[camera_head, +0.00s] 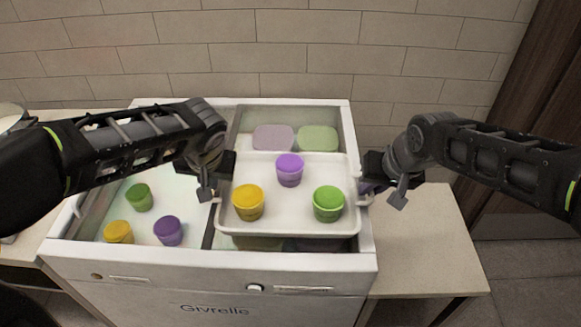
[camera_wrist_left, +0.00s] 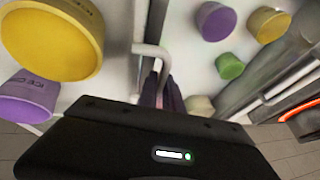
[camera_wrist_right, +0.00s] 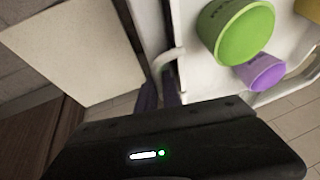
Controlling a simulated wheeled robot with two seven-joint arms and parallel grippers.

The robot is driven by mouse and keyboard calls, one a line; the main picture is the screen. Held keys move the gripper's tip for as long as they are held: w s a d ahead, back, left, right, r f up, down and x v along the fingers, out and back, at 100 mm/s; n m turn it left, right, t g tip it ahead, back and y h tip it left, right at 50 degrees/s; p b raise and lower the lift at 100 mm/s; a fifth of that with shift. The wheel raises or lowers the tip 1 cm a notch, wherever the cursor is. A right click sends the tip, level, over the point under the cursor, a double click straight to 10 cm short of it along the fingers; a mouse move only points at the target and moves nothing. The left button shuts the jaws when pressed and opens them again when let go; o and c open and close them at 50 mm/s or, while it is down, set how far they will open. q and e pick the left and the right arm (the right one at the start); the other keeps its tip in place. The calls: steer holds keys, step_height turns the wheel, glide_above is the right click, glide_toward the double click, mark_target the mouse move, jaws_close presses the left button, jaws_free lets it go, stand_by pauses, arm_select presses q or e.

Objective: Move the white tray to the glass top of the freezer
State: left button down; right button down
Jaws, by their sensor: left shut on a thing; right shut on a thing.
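The white tray (camera_head: 290,222) is held level over the open right part of the freezer (camera_head: 220,262). A purple tub (camera_head: 289,169), a yellow tub (camera_head: 248,201) and a green tub (camera_head: 328,203) stand upright on it. My left gripper (camera_head: 214,188) is shut on the tray's left handle, which shows in the left wrist view (camera_wrist_left: 148,49). My right gripper (camera_head: 370,188) is shut on the right handle, seen in the right wrist view (camera_wrist_right: 168,57). The freezer's left part (camera_head: 175,207) looks pale; its glass is hard to make out.
Green (camera_head: 139,197), yellow (camera_head: 118,232) and purple (camera_head: 168,231) tubs show in the freezer's left part; I cannot tell whether glass covers them. Lilac (camera_head: 273,138) and pale green (camera_head: 318,139) containers lie in the right part. A counter (camera_head: 428,240) stands right; a brick wall is behind.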

arm_select(q)
steer(key=c, duration=2)
jaws_free()
steer(key=shift+f, duration=0.45)
arm_select(e)
steer(key=c, duration=2)
jaws_free()
steer(key=shift+f, duration=0.45)
arm_select(q)
steer(key=shift+o, duration=0.9)
steer(key=shift+r, duration=0.2)
arm_select(e)
steer(key=shift+o, duration=0.9)
steer(key=shift+r, duration=0.15)
arm_select(q)
steer(key=o, duration=0.3)
arm_select(e)
steer(key=o, duration=0.3)
arm_select(q)
steer(key=shift+r, duration=0.1)
arm_select(e)
steer(key=shift+r, duration=0.15)
